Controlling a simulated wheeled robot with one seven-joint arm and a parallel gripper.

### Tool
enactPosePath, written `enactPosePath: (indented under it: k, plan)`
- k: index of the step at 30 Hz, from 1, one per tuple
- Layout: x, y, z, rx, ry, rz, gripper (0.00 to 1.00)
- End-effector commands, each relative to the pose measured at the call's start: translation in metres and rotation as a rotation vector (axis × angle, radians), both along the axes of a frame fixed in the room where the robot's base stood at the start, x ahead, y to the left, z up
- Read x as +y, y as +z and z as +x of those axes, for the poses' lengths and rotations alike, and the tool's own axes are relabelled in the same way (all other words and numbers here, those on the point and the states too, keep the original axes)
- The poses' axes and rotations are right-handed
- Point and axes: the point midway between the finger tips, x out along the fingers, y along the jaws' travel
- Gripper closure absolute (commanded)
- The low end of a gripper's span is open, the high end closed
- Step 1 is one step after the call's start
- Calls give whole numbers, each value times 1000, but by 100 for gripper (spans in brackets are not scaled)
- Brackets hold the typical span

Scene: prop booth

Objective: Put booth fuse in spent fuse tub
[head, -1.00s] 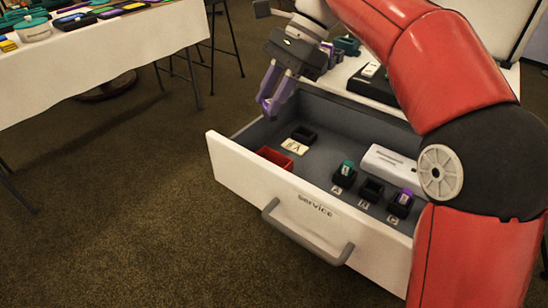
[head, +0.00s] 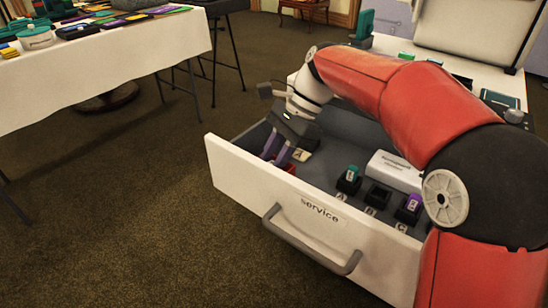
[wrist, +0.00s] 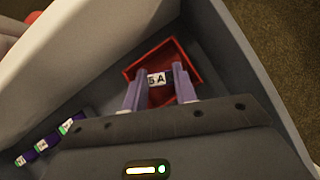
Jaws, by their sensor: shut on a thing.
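My gripper (head: 277,155) points down into the front left corner of the open drawer, at the red tub (head: 291,169). In the wrist view my gripper (wrist: 159,88) is shut on the booth fuse (wrist: 156,79), whose white face reads 5A. The fuse sits between the purple fingertips, within the outline of the red tub (wrist: 200,62). I cannot tell whether it touches the tub's bottom. In the head view the fuse is hidden by the gripper, and the gripper covers part of the tub.
The drawer front (head: 315,208) and side walls stand around the tub. To the right are holders with a teal fuse (head: 350,174) and a purple fuse (head: 413,203), and a white case (head: 395,170).

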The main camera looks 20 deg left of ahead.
Motion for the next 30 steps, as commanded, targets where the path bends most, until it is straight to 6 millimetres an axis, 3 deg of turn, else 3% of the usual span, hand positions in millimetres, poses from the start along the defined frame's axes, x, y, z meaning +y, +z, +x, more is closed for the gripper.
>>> enactPosePath:
  k: [6, 7, 9, 20, 30]
  plan:
    - [0, -2, 0, 1, 1, -1, 93]
    - [0, -2, 0, 0, 0, 0, 68]
    - [0, -1, 0, 0, 0, 0, 63]
    - [-2, 7, 3, -2, -2, 1, 63]
    - [-24, 66, 32, -2, -2, 1, 63]
